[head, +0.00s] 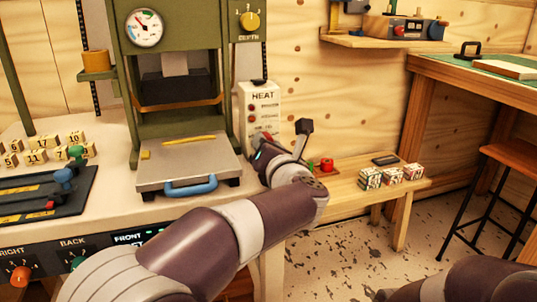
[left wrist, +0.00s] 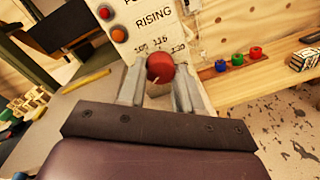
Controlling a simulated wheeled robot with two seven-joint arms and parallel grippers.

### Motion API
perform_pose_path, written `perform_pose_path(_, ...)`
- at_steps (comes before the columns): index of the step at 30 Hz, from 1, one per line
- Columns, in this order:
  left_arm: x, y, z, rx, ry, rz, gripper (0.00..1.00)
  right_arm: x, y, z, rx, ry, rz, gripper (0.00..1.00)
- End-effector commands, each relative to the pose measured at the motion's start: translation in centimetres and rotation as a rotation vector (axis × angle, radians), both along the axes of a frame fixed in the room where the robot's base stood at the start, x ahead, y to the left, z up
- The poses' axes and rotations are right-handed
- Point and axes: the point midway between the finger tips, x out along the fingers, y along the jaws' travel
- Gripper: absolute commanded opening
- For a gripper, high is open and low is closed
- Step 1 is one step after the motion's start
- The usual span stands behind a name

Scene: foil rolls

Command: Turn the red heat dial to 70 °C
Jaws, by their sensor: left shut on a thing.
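The red heat dial (left wrist: 160,67) sits low on the front of the white HEAT box (head: 262,100). In the left wrist view it lies between the two fingers of my left gripper (left wrist: 158,82), which is shut on it. A pale pointer line on the dial slants toward the lower left. Small numbers show above the dial, at about 105 to 120; the rest of the scale is hidden. In the head view the dial (head: 266,136) is partly covered by my left wrist. My right gripper is out of view; only part of my right arm shows at lower right.
A green press with a gauge (head: 146,28) stands left of the box, with a blue-handled metal plate (head: 189,165) in front. Red, green and blue rolls (left wrist: 237,59) and patterned boxes (head: 391,175) lie on a low wooden bench (head: 345,200) at right. A stool (head: 510,155) stands farther right.

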Motion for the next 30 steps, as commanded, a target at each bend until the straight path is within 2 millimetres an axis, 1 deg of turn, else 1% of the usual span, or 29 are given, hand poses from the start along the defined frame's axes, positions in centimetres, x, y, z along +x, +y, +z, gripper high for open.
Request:
perform_pose_path(3, 0.0, 0.0, -0.1, -0.012, -0.004, 0.0, 0.04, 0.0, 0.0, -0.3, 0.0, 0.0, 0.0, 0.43)
perform_pose_path(15, 0.0, 0.0, 0.0, -0.016, -0.005, 0.0, 0.04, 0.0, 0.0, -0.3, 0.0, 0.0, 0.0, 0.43)
perform_pose_path(16, 0.0, 0.0, 0.0, -0.016, -0.005, 0.0, 0.44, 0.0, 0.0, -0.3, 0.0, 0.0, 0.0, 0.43)
perform_pose_path(17, 0.0, 0.0, 0.0, -0.016, -0.005, 0.0, 0.54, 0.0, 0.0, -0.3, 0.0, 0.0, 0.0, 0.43)
perform_pose_path(18, 0.0, 0.0, 0.0, -0.016, -0.005, 0.0, 0.6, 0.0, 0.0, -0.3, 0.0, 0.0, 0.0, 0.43)
perform_pose_path(26, -0.1, 0.0, 0.0, -0.015, -0.005, 0.0, 0.6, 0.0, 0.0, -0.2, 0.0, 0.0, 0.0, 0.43)
perform_pose_path(29, -0.9, -0.3, 0.2, -0.014, -0.004, -0.002, 0.6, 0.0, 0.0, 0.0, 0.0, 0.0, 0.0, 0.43)
perform_pose_path(30, -1.7, -0.5, 0.3, -0.014, -0.005, -0.004, 0.6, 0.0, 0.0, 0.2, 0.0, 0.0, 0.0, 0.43)
